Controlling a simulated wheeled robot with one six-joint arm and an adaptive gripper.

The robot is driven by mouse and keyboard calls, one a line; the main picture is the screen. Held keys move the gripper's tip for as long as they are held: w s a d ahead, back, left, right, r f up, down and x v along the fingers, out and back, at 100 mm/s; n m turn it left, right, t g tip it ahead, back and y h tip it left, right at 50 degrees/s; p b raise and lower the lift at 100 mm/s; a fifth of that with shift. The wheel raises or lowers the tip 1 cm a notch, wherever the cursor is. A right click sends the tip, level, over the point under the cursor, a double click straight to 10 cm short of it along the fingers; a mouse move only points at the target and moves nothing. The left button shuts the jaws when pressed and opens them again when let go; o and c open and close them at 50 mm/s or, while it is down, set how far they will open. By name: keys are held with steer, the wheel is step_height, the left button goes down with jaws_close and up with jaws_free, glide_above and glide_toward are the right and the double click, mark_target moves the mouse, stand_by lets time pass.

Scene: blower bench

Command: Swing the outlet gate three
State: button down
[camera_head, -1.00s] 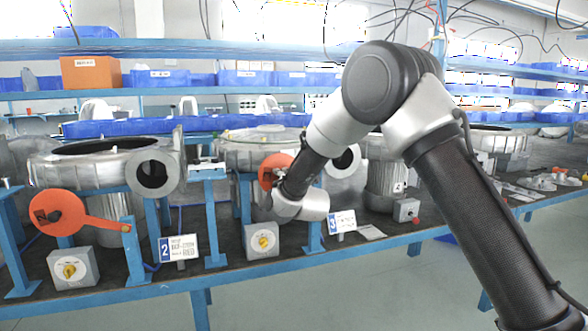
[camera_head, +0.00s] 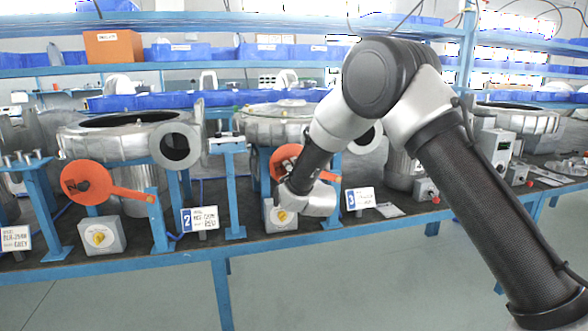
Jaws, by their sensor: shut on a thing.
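Outlet gate three is an orange-red paddle (camera_head: 286,156) at the middle blower, left of that blower's round outlet opening (camera_head: 369,136). The outlet is partly uncovered beside my forearm. A blue-and-white sign with a 3 (camera_head: 360,198) stands below and to the right. My gripper (camera_head: 284,172) is at the paddle, mostly hidden behind my wrist, and is shut on the gate. The exact grip point and the gate's pivot are hidden by my arm.
Another orange-red gate (camera_head: 120,192) stands swung left of its open outlet (camera_head: 178,146), above sign 2 (camera_head: 200,219). Grey boxes with yellow knobs (camera_head: 98,237) stand along the blue bench edge (camera_head: 130,262). A blue post (camera_head: 234,190) stands left of my gripper.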

steer(key=shift+f, duration=0.2)
steer(key=c, duration=1.2)
jaws_free()
steer(key=shift+o, duration=0.3)
steer(key=v, duration=1.2)
